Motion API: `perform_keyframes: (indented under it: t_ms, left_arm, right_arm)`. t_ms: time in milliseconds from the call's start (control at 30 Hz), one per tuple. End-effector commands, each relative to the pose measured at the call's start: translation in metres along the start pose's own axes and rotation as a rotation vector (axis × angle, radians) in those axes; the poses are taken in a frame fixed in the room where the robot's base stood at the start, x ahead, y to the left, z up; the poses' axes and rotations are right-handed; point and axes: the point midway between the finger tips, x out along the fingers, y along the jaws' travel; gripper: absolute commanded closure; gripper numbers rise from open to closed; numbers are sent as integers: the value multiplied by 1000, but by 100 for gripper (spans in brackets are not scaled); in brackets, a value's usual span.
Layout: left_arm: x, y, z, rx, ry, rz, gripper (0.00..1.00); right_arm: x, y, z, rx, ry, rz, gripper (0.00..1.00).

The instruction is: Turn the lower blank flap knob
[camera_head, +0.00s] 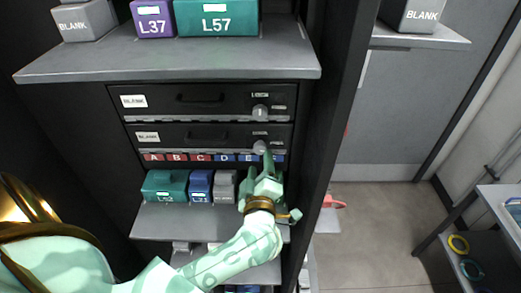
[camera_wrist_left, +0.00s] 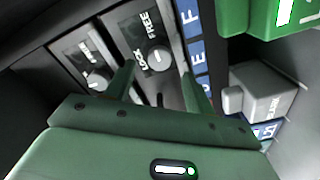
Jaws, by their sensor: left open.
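The lower blank flap (camera_head: 190,137) is a dark drawer-like front with a BLANK label and a recessed handle. Its round grey knob (camera_head: 260,147) is at its right end. In the left wrist view this knob (camera_wrist_left: 158,58) sits beside LOCK and FREE labels, nearer FREE at the upper side. My left gripper (camera_head: 262,162) is open just below and in front of the knob. In the left wrist view its two fingers (camera_wrist_left: 160,82) are spread, with the knob seen beyond and between them, apparently untouched. My right gripper is not in view.
The upper blank flap (camera_head: 190,98) has its own knob (camera_head: 260,112) close above. A strip of lettered labels (camera_head: 172,157) runs below. A teal box (camera_head: 165,186), a blue box (camera_head: 199,186) and a grey box (camera_head: 224,187) stand on the shelf under it. A dark cabinet post rises at right.

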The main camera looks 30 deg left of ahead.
Motion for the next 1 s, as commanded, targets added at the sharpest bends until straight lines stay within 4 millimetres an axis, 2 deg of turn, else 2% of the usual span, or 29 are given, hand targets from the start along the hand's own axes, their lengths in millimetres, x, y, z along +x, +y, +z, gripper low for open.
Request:
perform_keyframes:
  t_ms: [100, 300, 633, 667, 800, 1000]
  left_arm:
    - [24, 1, -1, 2, 1, 2, 46]
    - [47, 0, 0, 2, 0, 2, 46]
    - [51, 0, 0, 0, -1, 1, 46]
    - [51, 0, 0, 0, -1, 1, 52]
    - [51, 0, 0, 0, -1, 1, 90]
    - [51, 0, 1, -4, -1, 1, 91]
  right_arm:
    - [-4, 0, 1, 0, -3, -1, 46]
    - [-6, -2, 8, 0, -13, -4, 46]
    - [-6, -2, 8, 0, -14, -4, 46]
    - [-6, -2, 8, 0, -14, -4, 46]
    - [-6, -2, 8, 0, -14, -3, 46]
    - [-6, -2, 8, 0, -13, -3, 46]
